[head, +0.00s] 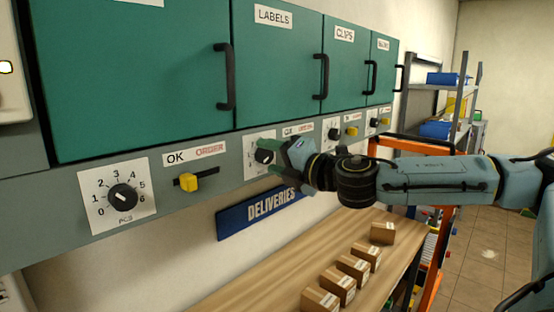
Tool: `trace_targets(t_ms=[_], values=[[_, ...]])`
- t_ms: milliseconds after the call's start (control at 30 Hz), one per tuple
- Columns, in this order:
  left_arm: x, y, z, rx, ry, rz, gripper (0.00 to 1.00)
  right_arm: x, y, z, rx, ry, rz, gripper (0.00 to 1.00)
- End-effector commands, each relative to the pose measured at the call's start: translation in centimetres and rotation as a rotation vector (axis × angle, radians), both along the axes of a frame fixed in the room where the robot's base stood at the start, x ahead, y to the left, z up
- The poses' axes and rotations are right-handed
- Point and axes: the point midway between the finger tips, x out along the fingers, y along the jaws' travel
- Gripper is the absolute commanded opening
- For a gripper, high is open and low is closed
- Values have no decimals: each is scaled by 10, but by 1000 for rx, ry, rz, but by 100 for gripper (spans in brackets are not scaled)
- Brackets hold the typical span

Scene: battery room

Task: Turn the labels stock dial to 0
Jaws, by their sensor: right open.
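The LABELS door (281,60) is green and shut. Below it, the labels stock dial (252,170) is a white plate with a dark knob (264,157). My right gripper (267,156) comes in from the right and is open, with its fingers at the knob, one above and one below. I cannot tell whether they touch it. The gripper hides much of the plate, so the numbers and the pointer's setting cannot be read. My left gripper is out of view.
Left of it are another dial (123,197) and a yellow slider (188,182) marked OK and ORDER. Below are a blue DELIVERIES sign (244,214) and a wooden bench (248,275) with several small boxes. Door handles stick out above. Shelving (448,108) stands behind, right.

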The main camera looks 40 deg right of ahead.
Motion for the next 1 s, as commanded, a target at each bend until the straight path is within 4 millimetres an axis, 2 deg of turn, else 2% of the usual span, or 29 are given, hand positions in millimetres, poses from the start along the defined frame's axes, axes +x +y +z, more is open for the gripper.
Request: trace_targets(t_ms=[267,600,1000], values=[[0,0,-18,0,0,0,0,-15,0,-1,-9,-5,3,55],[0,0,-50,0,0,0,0,-60,-6,-2,-5,-5,-2,55],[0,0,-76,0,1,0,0,-118,-10,-1,-3,-3,-2,55]])
